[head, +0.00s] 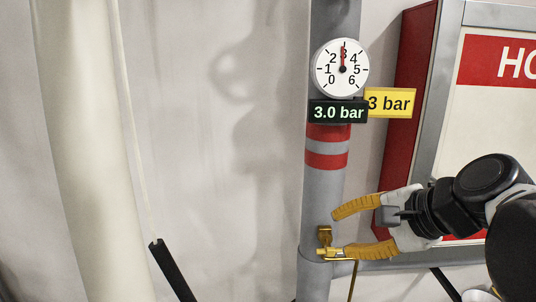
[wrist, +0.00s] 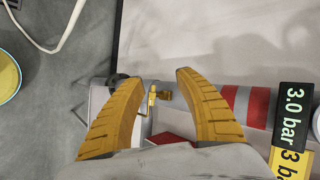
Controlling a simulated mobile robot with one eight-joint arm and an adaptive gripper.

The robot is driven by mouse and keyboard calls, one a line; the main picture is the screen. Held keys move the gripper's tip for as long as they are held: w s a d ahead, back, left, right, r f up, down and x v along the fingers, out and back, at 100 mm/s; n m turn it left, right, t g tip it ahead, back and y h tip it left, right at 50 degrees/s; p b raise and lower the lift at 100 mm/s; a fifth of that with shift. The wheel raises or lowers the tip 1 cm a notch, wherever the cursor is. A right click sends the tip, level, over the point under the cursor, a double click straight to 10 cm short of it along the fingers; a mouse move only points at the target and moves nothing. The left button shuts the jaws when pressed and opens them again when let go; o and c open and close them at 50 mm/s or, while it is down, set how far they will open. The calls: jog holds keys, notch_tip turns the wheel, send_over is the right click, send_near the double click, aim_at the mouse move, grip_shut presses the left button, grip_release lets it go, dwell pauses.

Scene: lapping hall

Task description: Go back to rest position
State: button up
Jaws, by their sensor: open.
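My gripper (head: 340,232) is open, with its two yellow fingers apart, at the grey vertical pipe (head: 322,191). A small brass valve (head: 325,240) sits low on that pipe. In the head view the lower finger overlaps the valve's body, and I cannot tell whether they touch. In the wrist view the valve (wrist: 153,98) shows between the open fingers (wrist: 155,92), with nothing gripped. A round gauge (head: 342,68) higher on the pipe has its red needle near 3, and the black display (head: 338,112) below it reads 3.0 bar.
A yellow 3 bar tag (head: 390,102) is beside the display. A red-sided cabinet or board (head: 408,80) with a grey frame stands right of the pipe, behind my arm. A thick cream pipe (head: 85,150) runs down at left.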

jog(key=s+d+f+n+h+b, duration=0.1)
jog(key=s+f+n+h+b, duration=0.1)
jog(key=f, duration=0.9)
jog(key=s+d+f+n+h+b, duration=0.1)
jog(key=s+f+n+b, duration=0.3)
jog(key=f, duration=0.6)
jog(key=s+d+f+n+g+h+b, duration=0.1)
jog(key=s+d+f+n+h+b, duration=0.1)
jog(key=f+n+b, duration=0.4)
notch_tip(320, 180, down, 6)
jog(key=shift+s+r+n+h+b, duration=0.2)
jog(key=shift+s+n+h+b, duration=0.15)
jog(key=shift+s+b, duration=0.45)
jog(key=shift+w+d, duration=0.1)
jog(key=shift+w, duration=0.05)
dwell(0.8)
